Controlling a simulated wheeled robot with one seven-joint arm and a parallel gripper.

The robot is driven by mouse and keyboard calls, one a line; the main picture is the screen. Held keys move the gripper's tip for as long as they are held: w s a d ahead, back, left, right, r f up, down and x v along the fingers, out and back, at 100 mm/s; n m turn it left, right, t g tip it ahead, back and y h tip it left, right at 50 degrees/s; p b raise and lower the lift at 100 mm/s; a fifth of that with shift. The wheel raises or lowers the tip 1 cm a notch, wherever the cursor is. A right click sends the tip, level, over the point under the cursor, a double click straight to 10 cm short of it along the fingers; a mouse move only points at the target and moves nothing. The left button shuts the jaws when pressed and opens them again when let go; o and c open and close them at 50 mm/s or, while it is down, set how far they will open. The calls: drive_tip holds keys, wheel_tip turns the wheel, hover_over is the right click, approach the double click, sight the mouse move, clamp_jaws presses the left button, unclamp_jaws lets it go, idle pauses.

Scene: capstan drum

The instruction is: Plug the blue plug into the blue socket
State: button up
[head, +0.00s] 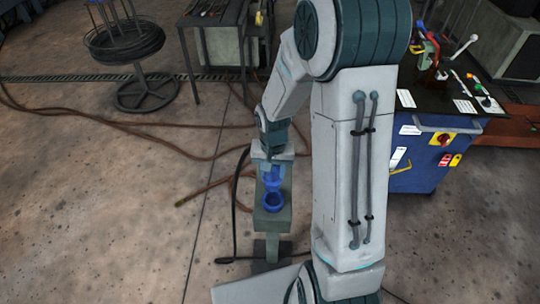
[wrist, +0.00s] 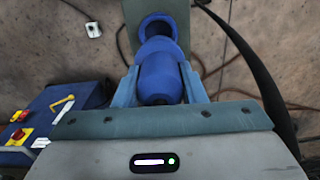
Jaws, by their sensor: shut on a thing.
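The blue plug (head: 272,181) is in my gripper (head: 271,158), just above the blue socket (head: 274,202). In the wrist view the plug (wrist: 161,75) sits between the two light-blue fingers of my gripper (wrist: 160,84), which are shut on its sides. The round socket (wrist: 158,24) lies straight beyond the plug's far end, its dark opening partly covered by the plug. The socket is on a grey-green stand (head: 272,226). I cannot tell whether the plug's end touches the socket's rim.
A blue cabinet (head: 436,172) with levers and switches stands to the right. A dark cable (head: 235,205) runs beside the stand, and brown hoses (head: 130,125) lie on the concrete floor. A wire reel (head: 125,45) and a table (head: 215,18) are behind.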

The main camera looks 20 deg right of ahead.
drive_tip(key=shift+s+d+f+b, duration=0.1)
drive_tip(key=shift+s+f+b, duration=0.05)
drive_tip(key=shift+f+b, duration=0.55)
wheel_tip(320, 180, down, 7)
drive_tip(key=b, duration=0.5)
drive_tip(key=shift+f, duration=0.2)
drive_tip(key=o, duration=1.2)
drive_tip(key=shift+r, duration=0.15)
wheel_tip(320, 180, up, 14)
drive_tip(key=shift+f, duration=0.2)
